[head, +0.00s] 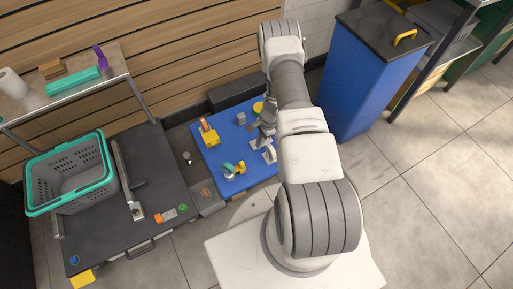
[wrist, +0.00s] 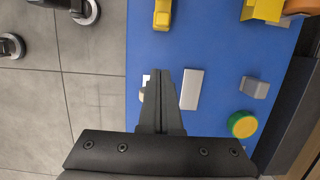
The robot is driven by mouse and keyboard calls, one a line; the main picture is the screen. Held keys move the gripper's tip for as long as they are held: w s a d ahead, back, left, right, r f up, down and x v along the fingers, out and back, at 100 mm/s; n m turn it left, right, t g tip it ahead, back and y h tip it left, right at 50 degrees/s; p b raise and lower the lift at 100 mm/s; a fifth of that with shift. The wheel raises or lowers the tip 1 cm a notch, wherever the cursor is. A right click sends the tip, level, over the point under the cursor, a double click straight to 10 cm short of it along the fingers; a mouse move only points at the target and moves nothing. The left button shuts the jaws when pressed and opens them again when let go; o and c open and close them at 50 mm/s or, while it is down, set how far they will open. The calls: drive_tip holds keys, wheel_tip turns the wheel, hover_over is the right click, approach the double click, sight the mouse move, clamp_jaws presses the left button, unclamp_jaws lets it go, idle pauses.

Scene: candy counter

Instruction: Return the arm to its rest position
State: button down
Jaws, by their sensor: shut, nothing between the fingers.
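My gripper (head: 266,146) is over the blue mat (head: 220,158), with my arm reaching in from the right. In the wrist view its fingers (wrist: 162,88) are closed together and point at the blue mat (wrist: 215,45), with nothing between them. A flat silver-grey block (wrist: 191,89) lies just right of the fingers. A small pale thing behind the fingers is mostly hidden. My arm is stretched out, and its links hide part of the mat's right side in the head view.
The mat holds a yellow block (head: 211,138), a grey block (head: 241,118) and a green-and-yellow round item (wrist: 242,124). A grey basket with a teal rim (head: 70,146) stands on the dark counter at left. A tall blue bin (head: 362,85) stands right of my arm. Tiled floor at right is clear.

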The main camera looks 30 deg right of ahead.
drive_tip(key=shift+d+r, duration=0.15)
drive_tip(key=shift+r, duration=0.5)
